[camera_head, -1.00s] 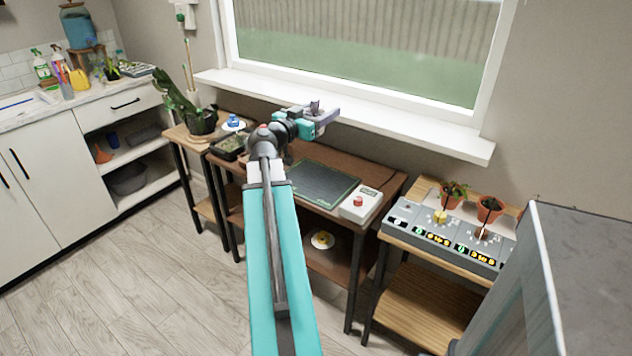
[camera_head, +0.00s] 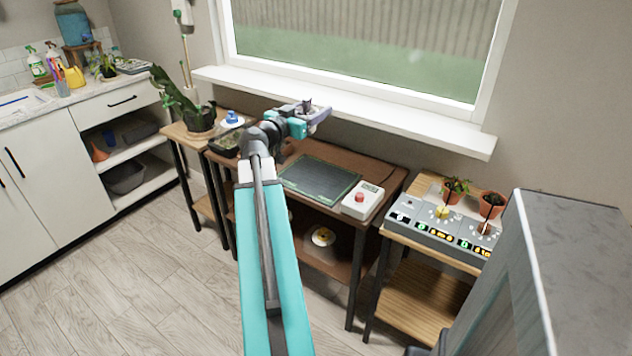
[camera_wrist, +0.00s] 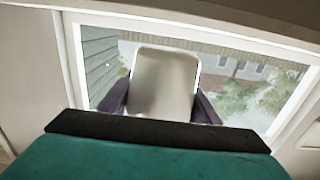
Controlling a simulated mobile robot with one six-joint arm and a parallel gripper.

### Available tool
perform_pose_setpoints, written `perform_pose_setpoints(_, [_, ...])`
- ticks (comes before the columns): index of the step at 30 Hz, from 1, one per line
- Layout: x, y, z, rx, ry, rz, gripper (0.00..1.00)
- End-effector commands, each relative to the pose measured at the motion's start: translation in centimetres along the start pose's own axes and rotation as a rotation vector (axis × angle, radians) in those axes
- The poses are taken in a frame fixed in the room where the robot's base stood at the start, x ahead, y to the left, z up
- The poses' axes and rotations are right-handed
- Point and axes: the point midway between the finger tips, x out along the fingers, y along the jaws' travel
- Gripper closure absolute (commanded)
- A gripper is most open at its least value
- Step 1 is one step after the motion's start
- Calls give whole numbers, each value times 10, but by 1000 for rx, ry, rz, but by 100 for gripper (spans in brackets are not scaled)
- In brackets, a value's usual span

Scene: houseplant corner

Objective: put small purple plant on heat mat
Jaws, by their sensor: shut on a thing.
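My gripper (camera_head: 318,116) is stretched out in front of the window, above the back of the brown table. A small dark purple tuft, seemingly the small purple plant (camera_head: 307,104), shows at the gripper in the head view. Its leaves cannot be made out in the wrist view. The heat mat (camera_head: 320,180), dark with a green edge, lies flat and bare on the table below and nearer than the gripper.
A white control box (camera_head: 362,201) with a red button stands right of the mat. A seedling tray (camera_head: 226,143) is at left. The window sill (camera_head: 400,120) runs close behind. A grey dial unit (camera_head: 440,225) and two potted seedlings stand on the right-hand table.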

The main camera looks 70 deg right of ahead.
Motion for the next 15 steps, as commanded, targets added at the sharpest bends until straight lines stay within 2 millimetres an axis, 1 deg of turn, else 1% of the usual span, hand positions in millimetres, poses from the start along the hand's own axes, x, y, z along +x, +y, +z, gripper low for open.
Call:
perform_pose_setpoints(1, [-1,-4,12,-1,-1,-1,72])
perform_pose_setpoints(5, [-6,-14,38,-3,-3,-3,72])
perform_pose_setpoints(15, [-23,-46,114,-6,-5,-8,72])
